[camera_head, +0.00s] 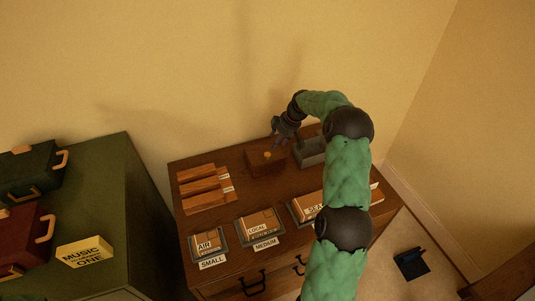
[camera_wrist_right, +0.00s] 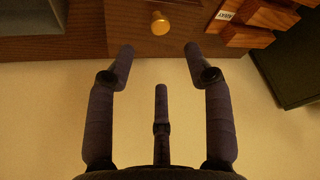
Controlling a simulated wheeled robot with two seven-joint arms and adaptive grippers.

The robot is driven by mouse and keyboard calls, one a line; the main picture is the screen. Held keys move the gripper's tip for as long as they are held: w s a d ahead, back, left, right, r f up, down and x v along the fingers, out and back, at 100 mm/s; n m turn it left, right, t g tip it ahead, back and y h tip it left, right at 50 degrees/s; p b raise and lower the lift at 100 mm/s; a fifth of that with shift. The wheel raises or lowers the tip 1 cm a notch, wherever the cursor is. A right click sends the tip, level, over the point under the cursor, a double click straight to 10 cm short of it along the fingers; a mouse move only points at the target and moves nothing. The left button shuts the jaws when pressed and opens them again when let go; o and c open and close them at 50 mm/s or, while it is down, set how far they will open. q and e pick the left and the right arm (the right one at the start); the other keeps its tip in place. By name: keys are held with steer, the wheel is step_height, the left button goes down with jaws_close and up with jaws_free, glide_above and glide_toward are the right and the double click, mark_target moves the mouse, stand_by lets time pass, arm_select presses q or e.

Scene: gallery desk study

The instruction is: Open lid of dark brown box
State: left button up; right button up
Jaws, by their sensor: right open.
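The dark brown box (camera_head: 262,166) stands near the back of the desk, with a small brass knob (camera_head: 267,154) on it. Its lid appears closed. My right gripper (camera_head: 278,134) is just behind and above the box, beside the wall. In the right wrist view, the box (camera_wrist_right: 130,30) and its brass knob (camera_wrist_right: 160,23) are at the top of the picture. My left gripper is not in view.
A grey box (camera_head: 309,157) stands right of the brown box. Wooden slats (camera_head: 203,188) lie at left. Labelled trays (camera_head: 206,245) line the desk front, and my arm covers part of the right one. A green cabinet (camera_head: 100,190) with cases is at far left.

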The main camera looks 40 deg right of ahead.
mark_target(268, 154)
steer(key=x, duration=0.9)
steer(key=shift+w+a+f+b, duration=0.1)
steer(key=shift+f+b, duration=0.2)
steer(key=shift+f, duration=0.1)
jaws_close()
